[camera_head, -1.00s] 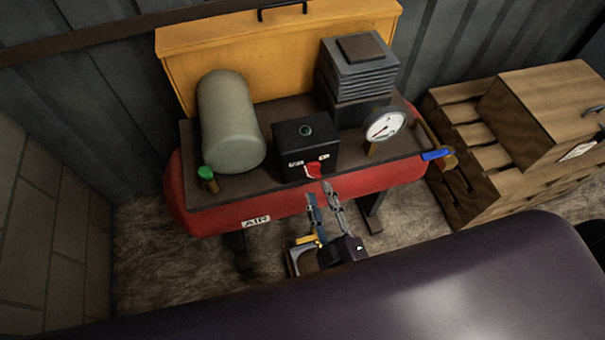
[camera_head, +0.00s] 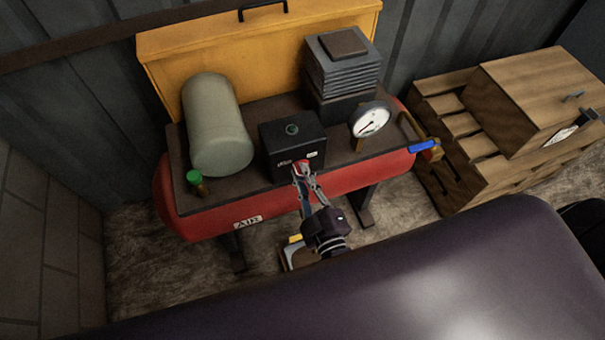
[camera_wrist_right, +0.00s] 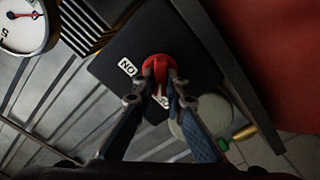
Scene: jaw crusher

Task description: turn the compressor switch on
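The compressor is a red tank (camera_head: 345,178) lettered AIR with a dark top plate. My left gripper is not in view.
A grey-green cylinder (camera_head: 215,125), a green-topped valve (camera_head: 196,182), a finned grey block (camera_head: 342,65) and a round gauge (camera_head: 371,120) surround the switch box. A blue-handled valve (camera_head: 424,147) sticks out at the tank's right end. A wooden crate (camera_head: 535,95) rests on a pallet at the right.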

